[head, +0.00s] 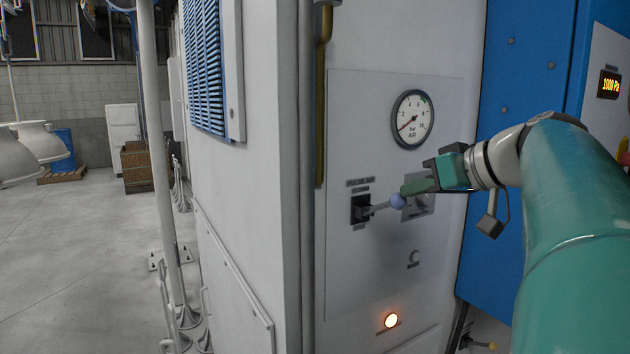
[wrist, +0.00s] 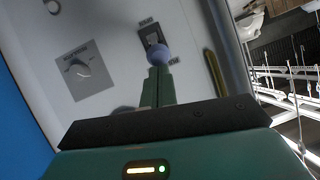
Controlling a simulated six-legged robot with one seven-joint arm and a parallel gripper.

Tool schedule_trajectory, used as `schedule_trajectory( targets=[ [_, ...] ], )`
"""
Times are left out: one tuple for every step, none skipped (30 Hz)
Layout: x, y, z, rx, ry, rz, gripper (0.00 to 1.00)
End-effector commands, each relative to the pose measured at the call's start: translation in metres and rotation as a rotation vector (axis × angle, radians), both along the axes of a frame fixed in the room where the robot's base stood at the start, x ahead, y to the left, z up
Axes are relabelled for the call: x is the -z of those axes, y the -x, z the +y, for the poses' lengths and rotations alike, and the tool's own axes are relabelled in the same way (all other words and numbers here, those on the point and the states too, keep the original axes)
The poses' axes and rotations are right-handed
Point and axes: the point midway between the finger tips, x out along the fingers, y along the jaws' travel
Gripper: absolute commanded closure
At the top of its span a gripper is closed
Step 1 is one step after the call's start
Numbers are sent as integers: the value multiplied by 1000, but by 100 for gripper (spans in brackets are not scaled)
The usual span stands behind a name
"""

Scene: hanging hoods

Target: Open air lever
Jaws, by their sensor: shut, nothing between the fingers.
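The air lever (head: 379,206) sticks out of a black slotted mount on the grey control panel and ends in a blue-violet ball knob (head: 398,201). Its small label above looks like "PULSE AIR". My gripper (head: 404,190) reaches in from the right, with its green fingers shut and their tips right at the knob. In the wrist view, the knob (wrist: 158,55) shows just beyond the tips of the closed fingers (wrist: 157,80), with the dark lever mount (wrist: 151,36) behind it. I cannot tell whether the tips touch the knob.
A round pressure gauge (head: 412,118) is above the lever. A rotary switch (head: 418,207) is close behind my fingers, also seen in the wrist view (wrist: 85,70). A lit orange lamp (head: 391,320) is below. A vertical pipe (head: 323,100) runs left of the panel. Open floor (head: 70,250) is at left.

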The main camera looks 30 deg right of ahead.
Motion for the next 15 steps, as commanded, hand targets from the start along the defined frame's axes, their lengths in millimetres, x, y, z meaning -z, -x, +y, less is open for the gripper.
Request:
schedule_trajectory(
  targets=[
    [2,0,1,-2,-3,-8,100],
    [4,1,1,-2,-4,-15,100],
    [5,2,1,-2,-4,-28,100],
    [7,3,1,-1,-4,-39,100],
    [9,3,1,-1,-6,-51,100],
    [11,5,1,-2,-7,-68,100],
    [13,6,1,-2,-8,-83,100],
    [15,7,1,-2,-8,-102,100],
    [19,8,1,-3,-9,-126,100],
    [22,10,1,-3,-11,-149,100],
    [26,11,1,-3,-12,-171,100],
    [30,13,2,-3,-14,-206,100],
    [34,14,2,-4,-16,-232,100],
    [38,15,2,-3,-17,-260,100],
    [44,17,2,-3,-18,-299,100]
  ],
)
